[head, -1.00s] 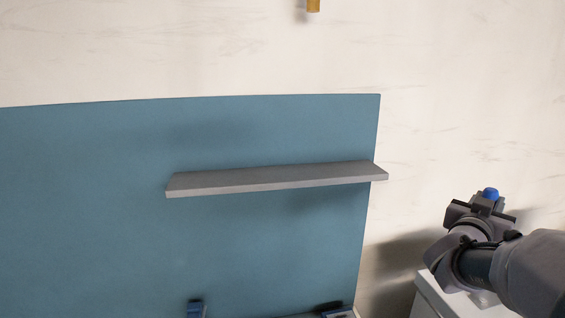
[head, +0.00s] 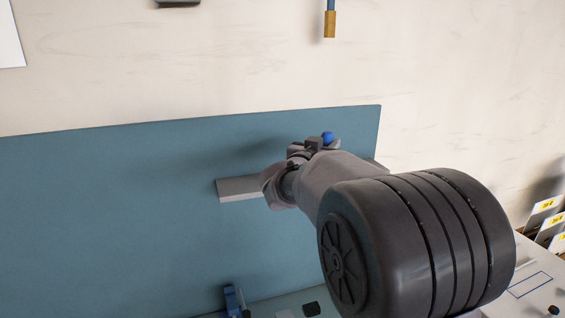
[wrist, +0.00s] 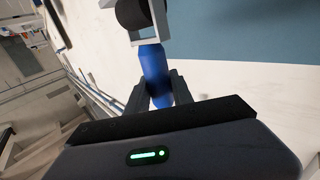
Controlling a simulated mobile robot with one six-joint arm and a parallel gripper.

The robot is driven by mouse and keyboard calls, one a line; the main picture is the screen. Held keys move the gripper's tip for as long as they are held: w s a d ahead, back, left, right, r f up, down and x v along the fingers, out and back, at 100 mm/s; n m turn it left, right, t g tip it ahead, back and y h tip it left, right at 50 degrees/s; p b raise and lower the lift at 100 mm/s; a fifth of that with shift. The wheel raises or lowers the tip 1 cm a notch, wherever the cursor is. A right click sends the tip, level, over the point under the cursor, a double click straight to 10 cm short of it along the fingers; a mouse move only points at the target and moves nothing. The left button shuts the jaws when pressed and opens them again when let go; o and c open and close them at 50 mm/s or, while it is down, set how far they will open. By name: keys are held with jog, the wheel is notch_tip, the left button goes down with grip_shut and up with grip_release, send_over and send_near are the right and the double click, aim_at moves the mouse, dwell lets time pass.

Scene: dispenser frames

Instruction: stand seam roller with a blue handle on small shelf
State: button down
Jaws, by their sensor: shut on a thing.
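The seam roller's blue handle (wrist: 155,72) is between my gripper's fingers (wrist: 158,92) in the wrist view. Its dark roller (wrist: 132,14) in a pale metal fork extends away from the fingers. In the head view my gripper (head: 318,143) is in front of the blue panel, near the shelf, and only a blue tip of the handle (head: 328,137) shows above it. The small grey shelf (head: 236,190) is fixed on the panel; my arm hides its middle and most of its right part. The visible left part of the shelf is bare.
The blue panel (head: 110,195) stands against a pale wall. A blue item (head: 233,300) and a small black item (head: 311,308) are below the shelf. A brass-ended fitting (head: 330,24) hangs above. A white surface (head: 535,280) is at lower right.

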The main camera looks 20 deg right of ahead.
jog(key=w+a+f+p, duration=0.1)
jog(key=w+f+p, duration=0.1)
jog(key=w, duration=0.5)
jog(key=w+a+f+p, duration=0.2)
jog(key=w+f+p, duration=0.1)
jog(key=w, duration=0.3)
jog(key=shift+w+a, duration=0.25)
jog(key=shift+w, duration=0.1)
jog(key=c, duration=1.1)
grip_release()
jog(key=shift+f, duration=0.2)
